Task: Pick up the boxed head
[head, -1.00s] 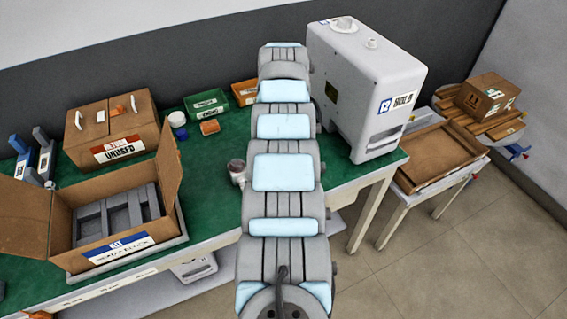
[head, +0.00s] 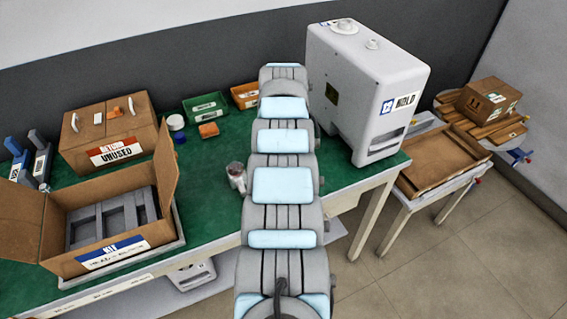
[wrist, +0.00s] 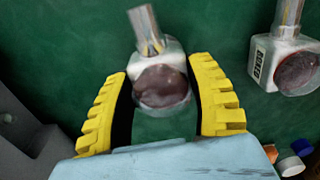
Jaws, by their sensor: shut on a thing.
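In the wrist view, my gripper (wrist: 165,103) has its yellow ribbed fingers on either side of a pump head (wrist: 160,72). This head has a white block, a metal stem and a dark round face under a clear cover. A second, similar head (wrist: 292,62) with a printed label stands on the green surface at the right, apart from the fingers. In the head view, a small clear-and-white head (head: 236,177) shows just left of my arm. My arm hides the gripper there.
An open kit carton (head: 62,268) with grey slotted foam stands at the left of the green bench (head: 215,215). Behind it is a closed "unused" carton (head: 85,133). Green (head: 206,106) and orange (head: 245,95) bins stand at the back. A tall white machine (head: 365,85) stands right of my arm.

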